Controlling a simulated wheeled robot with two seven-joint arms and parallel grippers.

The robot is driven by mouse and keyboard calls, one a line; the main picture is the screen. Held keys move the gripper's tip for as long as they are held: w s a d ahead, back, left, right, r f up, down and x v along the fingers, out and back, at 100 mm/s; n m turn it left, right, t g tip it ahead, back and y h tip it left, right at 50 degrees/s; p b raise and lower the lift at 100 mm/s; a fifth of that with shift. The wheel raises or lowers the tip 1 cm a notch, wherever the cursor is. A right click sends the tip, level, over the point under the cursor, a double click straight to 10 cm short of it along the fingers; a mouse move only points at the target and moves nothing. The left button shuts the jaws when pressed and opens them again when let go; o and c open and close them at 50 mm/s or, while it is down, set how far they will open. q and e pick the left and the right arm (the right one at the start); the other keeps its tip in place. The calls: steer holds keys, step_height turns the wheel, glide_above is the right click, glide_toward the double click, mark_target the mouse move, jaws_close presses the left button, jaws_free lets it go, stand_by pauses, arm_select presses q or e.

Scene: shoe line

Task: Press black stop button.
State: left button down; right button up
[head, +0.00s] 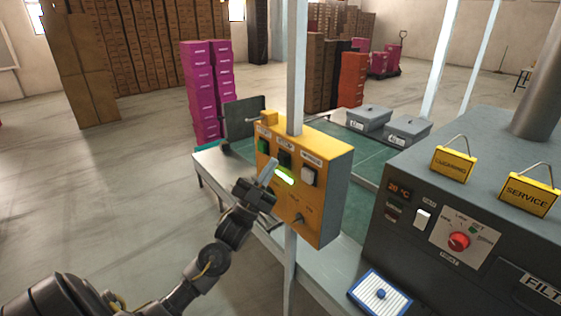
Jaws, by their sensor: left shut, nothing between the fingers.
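A yellow control box (325,213) is fixed to a white post. My left gripper (270,168) is shut and empty. Its fingertips are in front of the box, just left of and below the black button in the picture. I cannot tell whether they touch the face. My right gripper is out of view.
A grey machine (400,240) with a red knob stands at the right, bearing two yellow signs. A green-topped line table (357,152) with two grey bins runs behind the box. A blue-and-white pad lies at the bottom. Floor at left is clear.

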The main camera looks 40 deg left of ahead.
arm_select(q)
steer(key=shift+w+d, duration=0.15)
steer(key=shift+w, duration=0.35)
stand_by(0.5)
steer(key=shift+s, duration=0.1)
stand_by(0.3)
steer(key=shift+s+a, duration=0.25)
steer(key=shift+s, duration=0.55)
steer(key=shift+s, duration=0.1)
steer(key=shift+s+a+p, duration=0.15)
steer(key=shift+s+a, duration=0.1)
steer(key=shift+s, duration=0.5)
steer(key=shift+s+a+p, duration=0.2)
steer(key=shift+s, duration=0.6)
steer(key=shift+s+a+p, duration=0.15)
steer(key=shift+s+a, duration=0.1)
steer(key=shift+s, duration=0.5)
